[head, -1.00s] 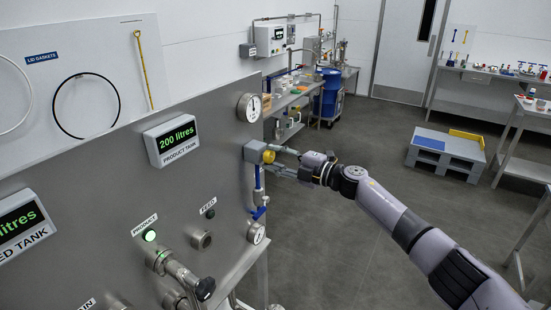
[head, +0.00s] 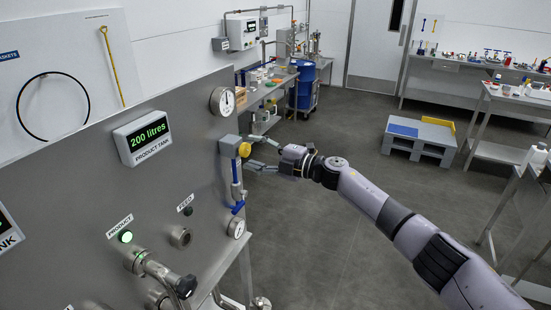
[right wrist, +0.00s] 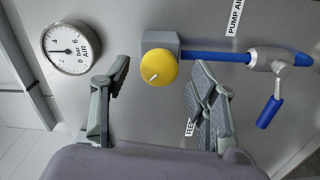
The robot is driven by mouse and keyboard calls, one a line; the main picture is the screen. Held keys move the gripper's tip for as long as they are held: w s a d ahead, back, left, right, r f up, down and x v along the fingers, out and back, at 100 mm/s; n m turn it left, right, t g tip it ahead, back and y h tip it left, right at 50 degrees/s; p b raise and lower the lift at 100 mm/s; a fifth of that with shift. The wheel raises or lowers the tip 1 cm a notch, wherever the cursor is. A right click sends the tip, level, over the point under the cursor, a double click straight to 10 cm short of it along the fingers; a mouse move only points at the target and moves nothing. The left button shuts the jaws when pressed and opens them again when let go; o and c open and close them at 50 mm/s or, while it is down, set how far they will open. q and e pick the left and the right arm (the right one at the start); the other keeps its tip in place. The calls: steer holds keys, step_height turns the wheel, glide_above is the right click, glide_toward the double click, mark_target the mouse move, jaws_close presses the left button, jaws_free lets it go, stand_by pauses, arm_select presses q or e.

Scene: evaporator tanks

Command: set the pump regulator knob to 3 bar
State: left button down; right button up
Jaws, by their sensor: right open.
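The yellow pump regulator knob (head: 245,149) sits on a grey block at the panel's right edge. In the right wrist view the knob (right wrist: 158,68) carries a white mark slanting to the lower left. My right gripper (head: 252,151) is open around the knob; in the wrist view its fingers (right wrist: 161,75) stand on either side with clear gaps. The air gauge (head: 222,101) is above the knob; it also shows in the wrist view (right wrist: 70,48), where its needle appears to point between 2 and 4, though the small digits are hard to read. My left gripper is out of view.
A grey platform (head: 420,140) stands on the floor, with benches along the back and right. The floor between is open.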

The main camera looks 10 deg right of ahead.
steer(key=v, duration=1)
steer(key=shift+s+d, duration=0.15)
steer(key=shift+d, duration=0.15)
steer(key=shift+f, duration=0.1)
